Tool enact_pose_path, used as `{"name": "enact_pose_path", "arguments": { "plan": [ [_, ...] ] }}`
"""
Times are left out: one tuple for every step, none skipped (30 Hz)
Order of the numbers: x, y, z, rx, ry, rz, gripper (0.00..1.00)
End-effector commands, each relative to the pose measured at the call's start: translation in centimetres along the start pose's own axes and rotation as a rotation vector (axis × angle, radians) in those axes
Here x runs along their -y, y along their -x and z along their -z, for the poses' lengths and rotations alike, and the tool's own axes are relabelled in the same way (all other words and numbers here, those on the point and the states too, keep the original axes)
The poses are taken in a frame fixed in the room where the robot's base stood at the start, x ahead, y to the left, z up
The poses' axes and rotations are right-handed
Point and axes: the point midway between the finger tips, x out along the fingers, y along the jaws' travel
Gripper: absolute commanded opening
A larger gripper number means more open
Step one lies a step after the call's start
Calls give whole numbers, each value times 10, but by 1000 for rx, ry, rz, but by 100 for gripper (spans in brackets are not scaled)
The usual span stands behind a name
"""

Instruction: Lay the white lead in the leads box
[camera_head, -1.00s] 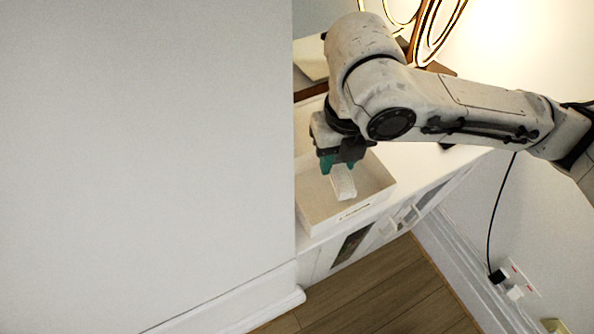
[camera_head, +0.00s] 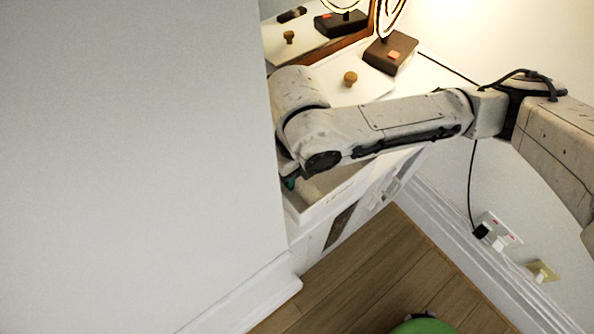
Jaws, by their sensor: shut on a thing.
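The leads box (camera_head: 327,207) is a pale open box on the white cabinet, beside the wall edge. My arm covers much of its opening. My gripper (camera_head: 290,182) is mostly hidden behind my arm and the wall edge; only a bit of teal fingertip shows, at the left end of the box. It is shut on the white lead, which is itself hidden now. A second ago the lead showed as a pale block between the teal fingers, over the box. I cannot tell whether it touches the box floor.
A white lid with a wooden knob (camera_head: 350,78) lies behind my arm. A lamp with a dark base (camera_head: 390,52) stands behind it, near a wood-framed mirror (camera_head: 315,35). A black cord (camera_head: 471,185) runs down to a wall socket (camera_head: 500,228). The grey wall (camera_head: 130,150) blocks the left.

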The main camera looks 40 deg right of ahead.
Motion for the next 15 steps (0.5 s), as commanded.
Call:
{"name": "enact_pose_path", "arguments": {
  "plan": [
    [0, -1, 0, 0, 0, 0, 3],
    [0, -1, 0, 1, 0, 0, 3],
    [0, -1, 0, 1, 0, 0, 3],
    [0, -1, 0, 1, 0, 0, 3],
    [0, -1, 0, 1, 0, 0, 3],
    [0, -1, 0, 1, 0, 0, 3],
    [0, -1, 0, 1, 0, 0, 3],
    [0, -2, 0, 1, 0, 0, 3],
    [0, -3, 0, 1, 0, 0, 3],
    [0, -4, 0, 1, 0, 0, 3],
    [0, -5, 0, 1, 0, 0, 3],
    [0, -6, 0, 1, 0, 0, 3],
    [0, -7, 0, 1, 0, 0, 3],
    [0, -8, 0, 1, 0, 0, 3],
    [0, -9, 0, 1, 0, 0, 3]
  ]
}}
